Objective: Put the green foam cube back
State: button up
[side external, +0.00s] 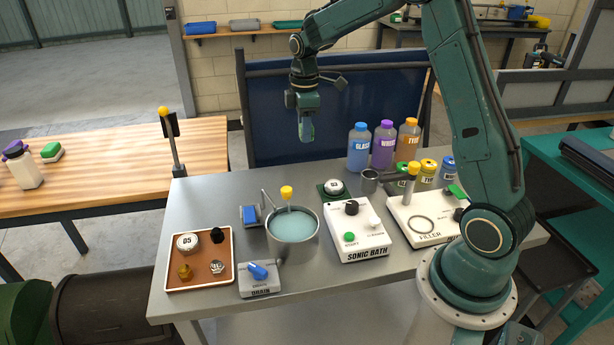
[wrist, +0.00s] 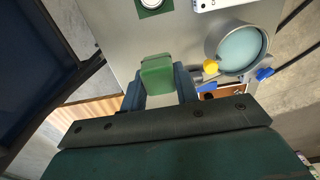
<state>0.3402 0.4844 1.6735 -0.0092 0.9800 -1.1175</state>
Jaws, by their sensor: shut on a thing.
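My gripper (side external: 306,130) is shut on the green foam cube (wrist: 157,74). The wrist view shows the cube between the two fingers (wrist: 158,88). In the side view the gripper points down, high above the back part of the grey table (side external: 210,195). The cube is not clearly told apart from the fingers in that view.
On the grey table stand a round basin of teal liquid (side external: 292,228), a brown tray (side external: 171,272) with small parts, the sonic bath box (side external: 361,245) and the filler unit (side external: 422,228). Several bottles (side external: 383,143) stand at the back right. The table's back left is clear.

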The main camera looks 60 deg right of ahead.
jog(key=shift+w+a+r, duration=0.15)
jog(key=shift+a+r, duration=0.05)
jog(key=shift+r, duration=0.2)
jog(key=shift+w+a+r, duration=0.15)
jog(key=shift+a+r, duration=0.05)
jog(key=shift+r, duration=0.2)
send_over(302, 197)
notch_tip(302, 197, down, 16)
jog(key=shift+r, duration=0.1)
jog(key=shift+f, duration=2.15)
jog(key=shift+f, duration=0.1)
jog(key=o, duration=0.9)
jog(key=shift+o, duration=0.2)
